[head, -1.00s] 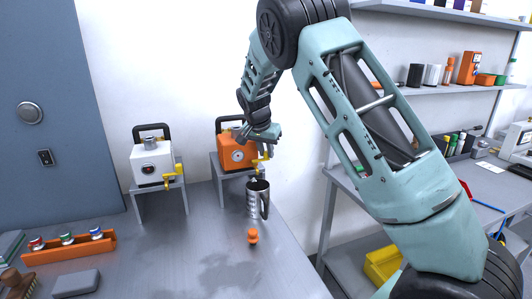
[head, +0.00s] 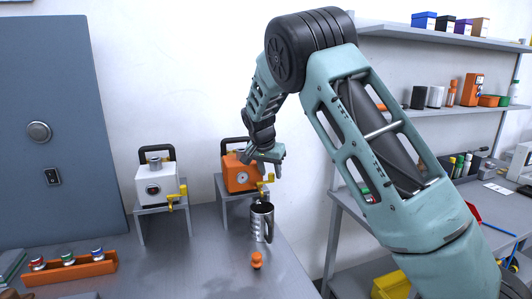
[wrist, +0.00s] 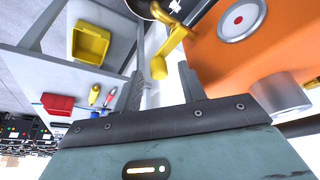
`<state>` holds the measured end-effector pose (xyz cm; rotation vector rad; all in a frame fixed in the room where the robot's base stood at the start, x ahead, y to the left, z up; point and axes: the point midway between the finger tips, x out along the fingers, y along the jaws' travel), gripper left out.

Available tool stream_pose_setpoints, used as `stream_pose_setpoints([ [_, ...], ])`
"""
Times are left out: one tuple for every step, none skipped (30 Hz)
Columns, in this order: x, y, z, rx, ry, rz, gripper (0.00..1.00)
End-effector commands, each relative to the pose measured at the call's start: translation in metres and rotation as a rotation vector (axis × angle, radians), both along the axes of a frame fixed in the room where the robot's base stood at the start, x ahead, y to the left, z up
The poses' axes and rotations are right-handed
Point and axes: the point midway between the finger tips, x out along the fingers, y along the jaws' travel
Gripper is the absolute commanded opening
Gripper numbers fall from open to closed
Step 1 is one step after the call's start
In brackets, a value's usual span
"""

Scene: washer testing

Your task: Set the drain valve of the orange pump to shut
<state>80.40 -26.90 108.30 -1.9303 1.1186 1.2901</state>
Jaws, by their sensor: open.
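The orange pump (head: 238,177) stands on a small grey stand at the back of the bench, its round white dial facing front. Its yellow drain valve (head: 266,184) sticks out at the lower right; in the wrist view the valve (wrist: 176,40) shows large, its yellow lever (wrist: 159,67) ending between the fingers. My gripper (head: 277,166) is at the pump's right, just above the valve in the head view. In the wrist view my gripper (wrist: 165,85) is open around the lever's end; I cannot tell whether a finger touches it. The pump (wrist: 235,50) fills the upper right there.
A steel mug (head: 262,224) stands below the valve, with a small orange object (head: 257,260) in front. A white pump (head: 156,186) with a yellow valve stands on another stand to the left. An orange rack (head: 76,268) holds several jars. Shelves (head: 440,110) are at the right.

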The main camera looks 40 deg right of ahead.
Motion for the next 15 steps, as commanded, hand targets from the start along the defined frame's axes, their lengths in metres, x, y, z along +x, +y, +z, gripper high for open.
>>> stream_pose_setpoints([
  [-0.001, 0.003, 0.007, 0.001, -0.005, 0.002, 0.41],
  [-0.002, 0.005, 0.012, 0.0, -0.004, 0.002, 0.41],
  [-0.003, 0.007, 0.019, 0.0, -0.007, 0.001, 0.41],
  [-0.004, 0.01, 0.025, 0.0, -0.006, 0.002, 0.41],
  [-0.005, 0.012, 0.031, 0.0, -0.007, 0.004, 0.41],
  [-0.007, 0.015, 0.04, 0.0, -0.007, 0.004, 0.41],
  [-0.009, 0.017, 0.046, 0.0, -0.007, 0.004, 0.41],
  [-0.01, 0.02, 0.053, 0.0, -0.007, 0.004, 0.41],
  [-0.012, 0.023, 0.062, 0.0, -0.007, 0.004, 0.41],
  [-0.013, 0.025, 0.069, 0.001, -0.007, 0.003, 0.41],
  [-0.015, 0.027, 0.075, 0.0, -0.007, 0.001, 0.41],
  [-0.016, 0.031, 0.084, 0.001, -0.007, 0.002, 0.41],
  [-0.018, 0.033, 0.091, 0.001, -0.007, 0.002, 0.41],
  [-0.019, 0.036, 0.097, 0.001, -0.007, 0.002, 0.41],
  [-0.021, 0.038, 0.105, 0.0, -0.006, 0.002, 0.41],
])
